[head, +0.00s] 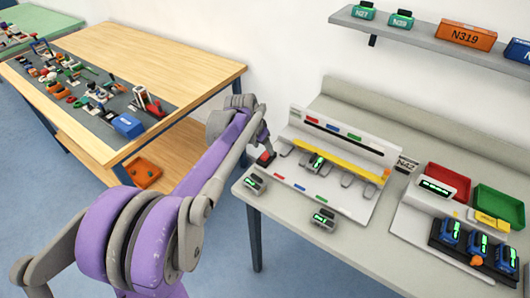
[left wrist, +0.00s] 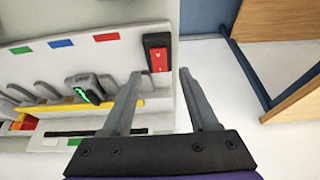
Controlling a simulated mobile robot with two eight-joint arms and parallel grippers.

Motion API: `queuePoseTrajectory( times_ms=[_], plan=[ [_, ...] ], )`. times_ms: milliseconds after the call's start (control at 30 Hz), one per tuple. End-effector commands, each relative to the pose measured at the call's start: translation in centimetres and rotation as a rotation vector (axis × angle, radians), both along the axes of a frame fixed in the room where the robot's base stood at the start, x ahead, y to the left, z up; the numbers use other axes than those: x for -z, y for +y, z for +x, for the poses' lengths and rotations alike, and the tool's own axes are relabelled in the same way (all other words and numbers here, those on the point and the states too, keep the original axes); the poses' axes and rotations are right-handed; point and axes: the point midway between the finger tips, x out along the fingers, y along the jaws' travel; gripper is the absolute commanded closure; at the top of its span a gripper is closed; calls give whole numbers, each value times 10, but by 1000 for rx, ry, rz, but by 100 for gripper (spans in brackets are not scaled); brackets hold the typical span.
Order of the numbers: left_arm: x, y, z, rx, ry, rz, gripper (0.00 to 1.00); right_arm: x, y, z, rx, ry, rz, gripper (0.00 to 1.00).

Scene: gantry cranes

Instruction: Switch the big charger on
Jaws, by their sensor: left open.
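The big charger (head: 345,185) is a pale panel on the grey bench, with a row of grey slots and a yellow strip. It also shows in the left wrist view (left wrist: 60,20). Its red rocker switch (head: 265,159) in a black housing sits at the charger's left end. In the left wrist view the switch (left wrist: 158,56) shows a red face with small white marks. My left gripper (left wrist: 161,76) is open and empty, its two fingertips apart around the near end of the switch; contact cannot be told. My right gripper is not in view.
One battery (head: 317,162) sits in a charger slot. Two more (head: 255,184) (head: 322,219) lie on the bench in front. A second charger (head: 440,225) with blue batteries, a red bin (head: 447,181) and a green bin (head: 498,206) are at right. A wooden workbench (head: 150,55) stands left.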

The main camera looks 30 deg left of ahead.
Motion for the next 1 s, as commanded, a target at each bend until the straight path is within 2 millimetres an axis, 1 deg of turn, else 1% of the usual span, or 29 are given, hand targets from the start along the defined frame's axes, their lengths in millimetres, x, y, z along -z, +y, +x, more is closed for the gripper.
queuePoseTrajectory(
  times_ms=[33,100,233,400,600,633,933,967,1000],
  plan=[
    [9,-1,4,1,0,0,40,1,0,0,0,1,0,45],
    [19,-1,8,1,0,0,40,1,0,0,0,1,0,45],
    [31,-1,13,-1,0,0,40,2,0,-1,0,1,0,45],
    [37,-1,15,-1,0,0,40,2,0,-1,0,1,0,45],
    [37,-1,15,-1,0,0,40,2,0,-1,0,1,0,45],
    [37,-1,15,-1,0,0,42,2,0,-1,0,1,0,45],
    [37,-1,15,-1,0,0,96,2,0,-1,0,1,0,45],
    [37,-1,15,-1,0,0,100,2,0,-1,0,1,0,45],
    [37,-1,15,-1,0,0,100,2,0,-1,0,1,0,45]
  ],
)
